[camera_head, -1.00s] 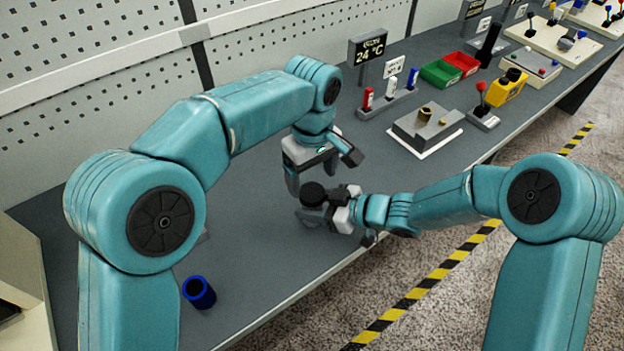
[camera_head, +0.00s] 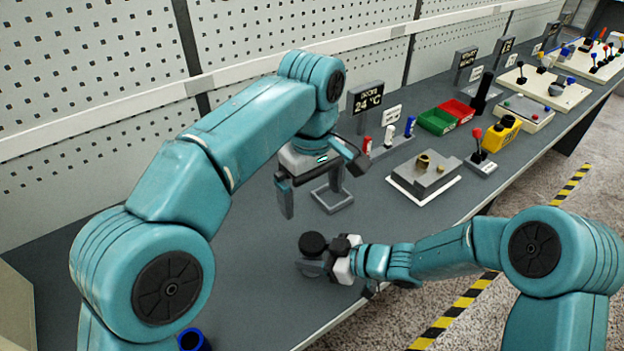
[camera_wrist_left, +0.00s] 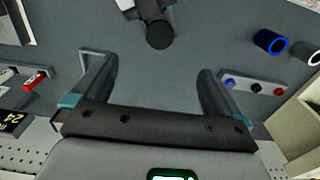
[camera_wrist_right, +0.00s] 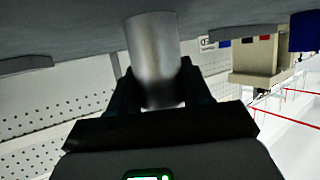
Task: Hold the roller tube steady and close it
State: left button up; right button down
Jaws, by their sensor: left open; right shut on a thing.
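The roller tube (camera_wrist_right: 155,45) is a plain silver cylinder, standing upright between my right gripper's fingers in the right wrist view. In the head view its black round cap (camera_head: 312,243) shows on top, with my right gripper (camera_head: 325,262) shut on the tube from the right. The cap also shows in the left wrist view (camera_wrist_left: 158,34). Whether the cap sits fully down cannot be told. My left gripper (camera_head: 322,190) is open and empty, above and behind the cap, apart from it. Its two fingers (camera_wrist_left: 155,92) spread wide in the left wrist view.
A grey frame stand (camera_head: 333,203) is behind the tube, near my left gripper. A blue cup (camera_head: 193,340) is at the lower left. A grey fixture block (camera_head: 424,177) and green (camera_head: 437,121) and red (camera_head: 458,112) bins stand right. The bench is clear around the tube.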

pick_arm(q)
jog(key=shift+r, duration=1.5)
pick_arm(e)
jog(key=shift+f, duration=0.15)
jog(key=shift+c, duration=2.1)
grip_release()
jog(key=shift+d, duration=0.1)
pick_arm(q)
jog(key=shift+r+p, duration=0.3)
jog(key=shift+p, duration=0.05)
pick_arm(e)
jog(key=v, duration=1.6)
jog(key=shift+s+d, duration=0.1)
